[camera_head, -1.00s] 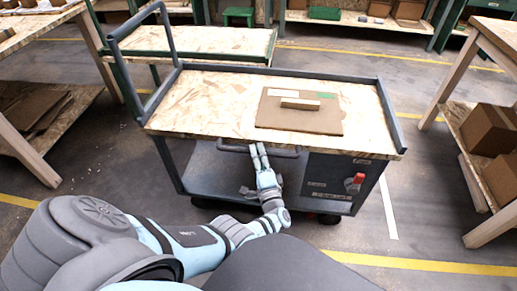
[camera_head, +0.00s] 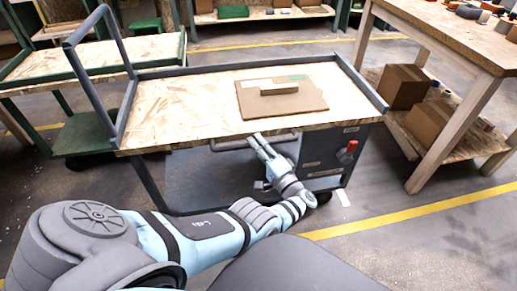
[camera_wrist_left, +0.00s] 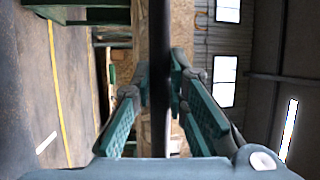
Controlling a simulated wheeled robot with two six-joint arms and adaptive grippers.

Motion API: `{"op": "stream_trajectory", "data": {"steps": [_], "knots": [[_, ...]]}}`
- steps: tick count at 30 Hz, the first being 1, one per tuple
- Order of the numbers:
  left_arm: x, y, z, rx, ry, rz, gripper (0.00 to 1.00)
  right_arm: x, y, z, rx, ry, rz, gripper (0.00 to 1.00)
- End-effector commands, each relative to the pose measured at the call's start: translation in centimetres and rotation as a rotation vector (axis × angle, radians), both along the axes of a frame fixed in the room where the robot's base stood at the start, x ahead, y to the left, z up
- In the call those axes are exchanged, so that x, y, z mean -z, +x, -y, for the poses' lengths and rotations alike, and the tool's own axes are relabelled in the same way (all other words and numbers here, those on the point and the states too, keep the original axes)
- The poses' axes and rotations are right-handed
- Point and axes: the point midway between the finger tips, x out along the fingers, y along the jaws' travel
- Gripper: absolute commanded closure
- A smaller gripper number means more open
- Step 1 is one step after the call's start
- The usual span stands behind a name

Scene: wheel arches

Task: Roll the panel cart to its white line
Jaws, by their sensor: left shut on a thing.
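The panel cart (camera_head: 185,105) has a grey frame, a chipboard top and a tall push handle at its left. A brown panel (camera_head: 310,102) with a small block lies on the top. My left gripper (camera_head: 260,143) is shut on the grey bar (camera_head: 228,146) below the cart's near edge. In the left wrist view the fingers (camera_wrist_left: 160,110) stand on both sides of the dark bar (camera_wrist_left: 160,60). My right gripper is out of view.
A wooden table (camera_head: 450,38) with cardboard boxes (camera_head: 402,87) on its lower shelf stands close to the right. A green cart (camera_head: 75,60) stands behind at the left. A yellow floor line (camera_head: 420,207) runs across the near right.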

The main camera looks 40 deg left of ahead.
Motion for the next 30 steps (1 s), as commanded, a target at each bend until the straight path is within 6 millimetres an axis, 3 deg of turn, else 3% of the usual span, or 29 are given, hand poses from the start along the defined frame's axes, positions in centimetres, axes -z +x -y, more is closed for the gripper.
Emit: {"op": "stream_trajectory", "data": {"steps": [12, 13, 17, 30], "knots": [[-0.55, 0.47, -0.1, 0.0, 0.006, 0.01, 1.0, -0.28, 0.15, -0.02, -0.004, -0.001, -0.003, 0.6], [-0.55, 0.48, -0.09, 0.0, 0.006, 0.01, 0.85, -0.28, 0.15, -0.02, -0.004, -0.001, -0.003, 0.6], [-0.47, 0.45, -0.03, 0.0, 0.005, 0.009, 0.65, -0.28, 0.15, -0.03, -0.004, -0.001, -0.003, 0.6], [-0.22, 0.29, 0.05, -0.002, 0.003, 0.004, 0.65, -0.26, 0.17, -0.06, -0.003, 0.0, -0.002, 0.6]]}}
